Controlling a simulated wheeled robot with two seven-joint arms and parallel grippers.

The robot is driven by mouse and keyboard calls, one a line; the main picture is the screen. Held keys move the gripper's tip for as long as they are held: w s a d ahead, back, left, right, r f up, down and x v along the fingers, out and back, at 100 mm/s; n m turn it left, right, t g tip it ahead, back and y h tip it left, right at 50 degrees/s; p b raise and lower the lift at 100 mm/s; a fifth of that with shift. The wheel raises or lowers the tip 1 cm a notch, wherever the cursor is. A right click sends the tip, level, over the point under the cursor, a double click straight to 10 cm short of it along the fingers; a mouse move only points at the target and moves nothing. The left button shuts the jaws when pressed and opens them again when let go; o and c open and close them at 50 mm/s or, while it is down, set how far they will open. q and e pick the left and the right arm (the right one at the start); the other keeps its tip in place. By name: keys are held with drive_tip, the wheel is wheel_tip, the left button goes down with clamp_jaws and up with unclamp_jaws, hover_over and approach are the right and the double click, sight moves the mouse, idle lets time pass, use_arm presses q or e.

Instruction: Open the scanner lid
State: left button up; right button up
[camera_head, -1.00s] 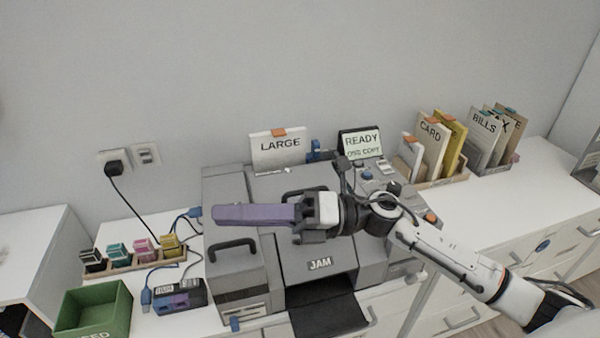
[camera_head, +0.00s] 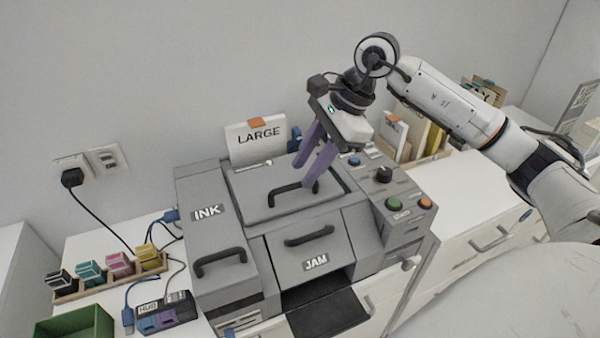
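The printer-scanner is a grey machine in the middle of the head view. Its scanner lid (camera_head: 262,180) is the flat grey panel on top, lying closed, with a black bar handle (camera_head: 284,190) along its front. My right gripper (camera_head: 305,176) comes in from the upper right and points down over the lid. Its two purple fingers are apart with nothing visible between them. The nearer fingertip overlaps the right end of the handle in the picture; I cannot tell whether it touches. My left gripper is not in view.
The INK cover (camera_head: 208,212) and JAM cover (camera_head: 316,262) have similar black handles. A button panel (camera_head: 392,195) is at the machine's right. The LARGE card (camera_head: 258,142) stands behind the lid. Ink cartridges (camera_head: 118,264), a hub (camera_head: 166,312) and a green bin (camera_head: 75,328) are at left.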

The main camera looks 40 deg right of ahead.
sight(295, 184)
drive_tip(key=shift+x, duration=1.65)
clamp_jaws()
